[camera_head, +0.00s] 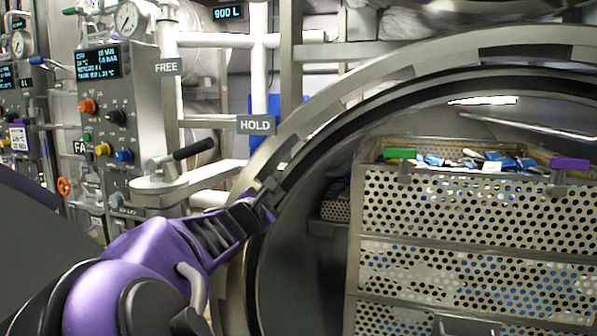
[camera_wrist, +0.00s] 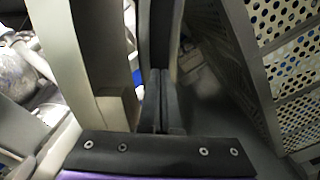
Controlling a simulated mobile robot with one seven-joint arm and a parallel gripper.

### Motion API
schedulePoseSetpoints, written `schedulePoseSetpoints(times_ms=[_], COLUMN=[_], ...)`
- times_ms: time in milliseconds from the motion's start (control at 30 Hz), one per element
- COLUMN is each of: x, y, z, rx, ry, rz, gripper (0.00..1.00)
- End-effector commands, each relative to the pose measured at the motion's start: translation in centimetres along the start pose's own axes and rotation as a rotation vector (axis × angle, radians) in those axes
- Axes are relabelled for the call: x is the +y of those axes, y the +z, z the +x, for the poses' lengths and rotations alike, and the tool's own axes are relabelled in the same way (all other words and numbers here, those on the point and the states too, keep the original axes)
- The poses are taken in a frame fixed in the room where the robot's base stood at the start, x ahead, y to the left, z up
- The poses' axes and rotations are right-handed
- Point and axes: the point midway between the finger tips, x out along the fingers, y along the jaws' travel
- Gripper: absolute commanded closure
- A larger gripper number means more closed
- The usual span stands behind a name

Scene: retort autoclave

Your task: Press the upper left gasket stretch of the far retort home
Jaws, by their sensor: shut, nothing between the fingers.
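The round retort mouth has a grey metal rim (camera_head: 262,160) that fills the right of the head view. A black gasket (camera_head: 330,137) runs along the inside of this rim. My gripper (camera_head: 268,190) is shut and empty, with its fingertips at the left part of the ring, at or very close to the gasket. In the wrist view my shut fingers (camera_wrist: 160,100) point along the dark gasket band (camera_wrist: 160,35), beside the pale metal rim (camera_wrist: 85,60). I cannot tell whether they touch it or how deep the gasket sits. My gripper and arm hide the ring's lower left.
A perforated basket stack (camera_head: 455,205) with packed pouches stands inside the retort, right of my gripper; it shows in the wrist view (camera_wrist: 262,75). A lever (camera_head: 193,149) near the FREE and HOLD signs (camera_head: 256,125) and a control panel (camera_head: 115,105) stand to the left.

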Motion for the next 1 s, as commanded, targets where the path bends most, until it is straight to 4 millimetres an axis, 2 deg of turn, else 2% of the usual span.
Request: schedulePoseSetpoints(times_ms=[1000], x=[0.1], y=[0.0], z=[-9.6], rx=[0.003], ry=[0.000], rz=[-0.001], gripper=[1.00])
